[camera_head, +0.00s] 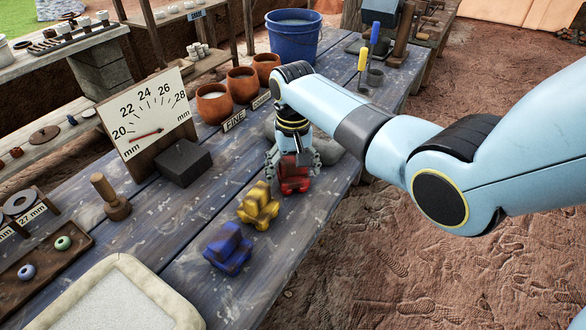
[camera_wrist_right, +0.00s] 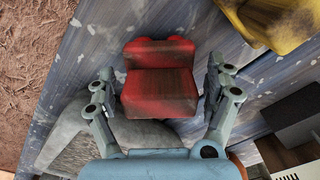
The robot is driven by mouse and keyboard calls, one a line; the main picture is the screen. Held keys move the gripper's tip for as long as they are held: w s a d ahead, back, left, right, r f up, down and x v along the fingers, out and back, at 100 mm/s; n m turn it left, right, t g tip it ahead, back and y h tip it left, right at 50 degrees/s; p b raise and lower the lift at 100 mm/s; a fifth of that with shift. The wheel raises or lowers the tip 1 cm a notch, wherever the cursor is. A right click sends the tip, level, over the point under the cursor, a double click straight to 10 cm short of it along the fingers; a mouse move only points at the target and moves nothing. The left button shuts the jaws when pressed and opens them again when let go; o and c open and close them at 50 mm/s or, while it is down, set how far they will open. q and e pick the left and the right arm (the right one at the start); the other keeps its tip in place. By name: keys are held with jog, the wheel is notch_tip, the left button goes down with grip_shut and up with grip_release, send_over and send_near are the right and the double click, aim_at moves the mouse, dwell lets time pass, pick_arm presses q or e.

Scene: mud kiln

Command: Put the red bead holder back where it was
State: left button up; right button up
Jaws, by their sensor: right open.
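The red bead holder (camera_head: 293,176) stands on the blue-grey plank table (camera_head: 178,233), last in a row with the yellow holder (camera_head: 258,206) and the blue holder (camera_head: 229,248). My right gripper (camera_head: 284,168) points down over the red holder. In the right wrist view the red holder (camera_wrist_right: 160,82) lies between the two spread fingers of the right gripper (camera_wrist_right: 160,92), with a gap on each side. The yellow holder (camera_wrist_right: 272,20) shows at the upper right there. My left gripper is in neither view.
A grey stone (camera_head: 326,148) lies just behind the red holder. Clay pots (camera_head: 213,103), a FINE label (camera_head: 234,121), a dark block (camera_head: 183,162) and a dial board (camera_head: 150,115) stand to the left. The blue bucket (camera_head: 293,40) is at the back. The table edge is close on the right.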

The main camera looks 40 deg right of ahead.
jog(key=shift+r, duration=0.1)
notch_tip(320, 180, up, 12)
jog(key=shift+r+p, duration=0.1)
jog(key=shift+p, duration=0.25)
dwell(0.4)
